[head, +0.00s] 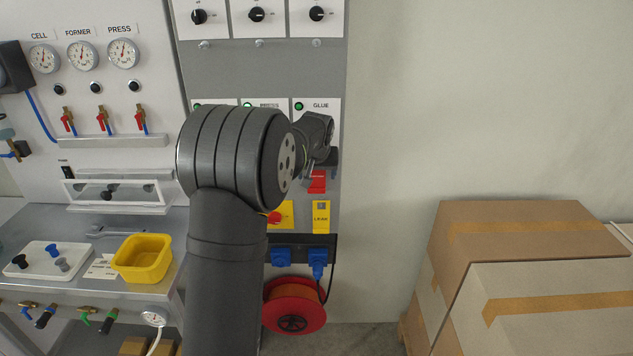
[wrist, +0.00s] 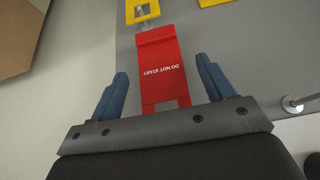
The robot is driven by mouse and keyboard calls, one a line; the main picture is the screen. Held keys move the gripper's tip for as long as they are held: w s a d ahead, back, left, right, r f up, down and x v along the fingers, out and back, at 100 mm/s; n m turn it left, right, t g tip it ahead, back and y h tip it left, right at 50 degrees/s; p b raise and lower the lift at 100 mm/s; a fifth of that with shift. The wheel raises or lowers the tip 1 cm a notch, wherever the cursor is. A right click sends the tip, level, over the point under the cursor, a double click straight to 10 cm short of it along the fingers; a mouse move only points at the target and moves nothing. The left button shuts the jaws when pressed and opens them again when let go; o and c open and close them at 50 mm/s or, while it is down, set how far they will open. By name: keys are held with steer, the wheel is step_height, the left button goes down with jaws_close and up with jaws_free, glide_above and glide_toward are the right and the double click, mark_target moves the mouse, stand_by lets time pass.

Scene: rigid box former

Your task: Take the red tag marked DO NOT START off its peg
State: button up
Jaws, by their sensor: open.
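The red tag (wrist: 160,62) shows in the wrist view with white DO NOT START lettering upside down, against the grey panel. My gripper (wrist: 163,70) is open, with one blue finger on each side of the tag. Gaps show between the tag and both fingers. In the head view the tag (head: 317,183) hangs on the panel below the GLUE label, partly hidden by my wrist. I cannot make out the tag's peg clearly in either view.
A yellow LOCK tag (head: 321,216) hangs below the red tag; a yellow piece with a metal pin (wrist: 142,10) is close to the tag in the wrist view. A metal knob (wrist: 292,104) sticks out at right. Blue sockets (head: 281,256), a red reel (head: 295,305) and cartons (head: 530,235) are nearby.

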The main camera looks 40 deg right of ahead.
steer(key=shift+w+d+f, duration=0.2)
steer(key=shift+f, duration=0.25)
steer(key=c, duration=1)
steer(key=shift+c, duration=0.2)
steer(key=shift+v, duration=0.85)
steer(key=s+a+r, duration=0.6)
steer(key=s+a, duration=0.3)
steer(key=shift+s+a+r, duration=0.15)
steer(key=shift+a+r, duration=0.05)
steer(key=shift+r, duration=0.1)
